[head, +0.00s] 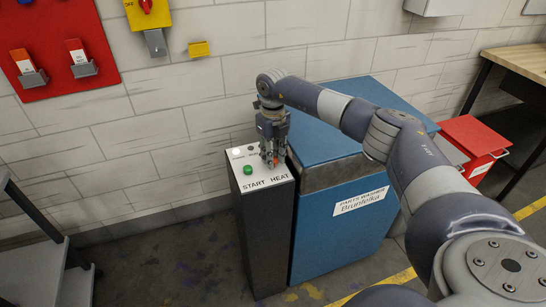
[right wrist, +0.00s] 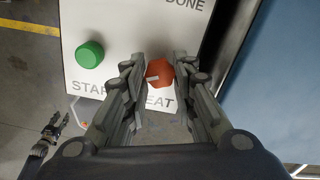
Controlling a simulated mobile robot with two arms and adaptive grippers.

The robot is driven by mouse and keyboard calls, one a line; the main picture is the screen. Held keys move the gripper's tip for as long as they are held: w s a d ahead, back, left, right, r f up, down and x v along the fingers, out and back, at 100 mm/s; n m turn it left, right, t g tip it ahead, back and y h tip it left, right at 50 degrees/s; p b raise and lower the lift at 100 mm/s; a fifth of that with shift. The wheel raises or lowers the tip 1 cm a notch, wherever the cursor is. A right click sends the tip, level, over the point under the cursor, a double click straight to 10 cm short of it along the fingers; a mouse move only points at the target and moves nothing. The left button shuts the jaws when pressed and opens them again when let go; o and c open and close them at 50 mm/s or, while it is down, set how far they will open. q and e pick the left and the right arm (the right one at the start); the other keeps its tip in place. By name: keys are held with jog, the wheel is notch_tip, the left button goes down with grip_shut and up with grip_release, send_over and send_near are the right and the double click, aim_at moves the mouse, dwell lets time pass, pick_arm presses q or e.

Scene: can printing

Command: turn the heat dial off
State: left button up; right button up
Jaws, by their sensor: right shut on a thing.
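The heat dial (right wrist: 160,73) is an orange-red knob with a short white mark that points left in the right wrist view. It sits above the word HEAT on the white panel (right wrist: 120,30). My right gripper (right wrist: 160,78) is shut on the dial, with one finger on each side. In the head view the right gripper (head: 272,163) reaches down onto the panel top (head: 266,183), and its fingers mostly hide the dial. My left gripper (right wrist: 55,128) shows small and far below in the right wrist view; its opening is unclear.
A green START button (head: 248,170) is left of the dial, with a white round piece (head: 236,152) behind it. The blue parts washer (head: 335,235) stands right beside the dark pedestal (head: 265,235). A red bin (head: 478,140) is farther right.

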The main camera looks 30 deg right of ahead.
jog(key=n+b, duration=0.1)
jog(key=n, duration=0.5)
jog(key=shift+n, duration=0.3)
jog(key=n+b, duration=0.1)
jog(key=n, duration=0.5)
dwell(0.4)
jog(key=o, duration=1.1)
jog(key=shift+r, duration=0.1)
notch_tip(320, 180, up, 12)
jog(key=shift+f, duration=0.1)
